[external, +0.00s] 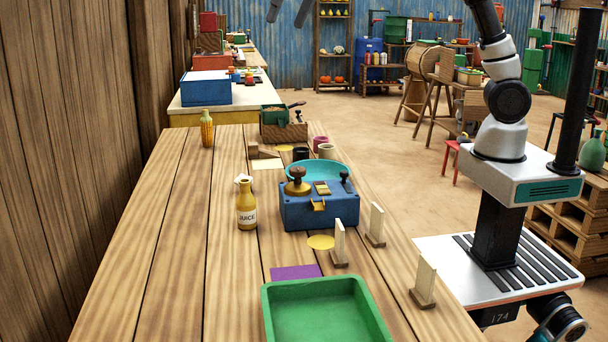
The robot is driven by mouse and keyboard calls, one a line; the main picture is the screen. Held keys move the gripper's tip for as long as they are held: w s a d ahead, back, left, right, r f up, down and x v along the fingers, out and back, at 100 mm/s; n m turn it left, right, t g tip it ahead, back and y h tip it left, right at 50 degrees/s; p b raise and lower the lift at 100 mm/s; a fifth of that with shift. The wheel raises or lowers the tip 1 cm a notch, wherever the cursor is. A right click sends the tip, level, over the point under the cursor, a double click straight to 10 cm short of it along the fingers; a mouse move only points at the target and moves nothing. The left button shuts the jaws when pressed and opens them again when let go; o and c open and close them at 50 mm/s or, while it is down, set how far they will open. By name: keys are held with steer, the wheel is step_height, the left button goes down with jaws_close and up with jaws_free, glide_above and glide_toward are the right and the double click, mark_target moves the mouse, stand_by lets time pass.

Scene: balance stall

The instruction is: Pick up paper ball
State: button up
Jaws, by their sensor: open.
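A small white crumpled thing, probably the paper ball (243,178), lies on the wooden table (180,240) just behind the yellow juice bottle (247,208), which partly hides it. My gripper (285,20) shows only as two dark fingertips at the top edge, apart and with nothing seen between them. It is high above the table and well away from the white thing. The rest of my gripper is out of the picture.
A blue scale (318,208) with a teal pan (325,171) stands right of the bottle. A green tray (376,289) is at the front, with upright wooden pieces (376,223) along the right edge. The table's left side is clear.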

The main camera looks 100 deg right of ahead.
steer(key=w+d+f+n+p, duration=0.2)
steer(key=w+d+n+p, duration=0.2)
steer(key=w+d+n, duration=0.15)
steer(key=n, duration=0.1)
glide_toward(244, 176)
steer(key=shift+y, duration=0.4)
steer(key=b+x, duration=0.2)
steer(key=x, duration=0.2)
steer(key=shift+d, duration=0.15)
steer(key=shift+d+b+x, duration=0.15)
steer(key=shift+b+x, duration=0.05)
steer(key=shift+x, duration=1.4)
steer(key=shift+d+b+x, duration=0.1)
steer(key=shift+b+x, duration=0.05)
steer(key=shift+x, duration=1.4)
steer(key=c, duration=1.1)
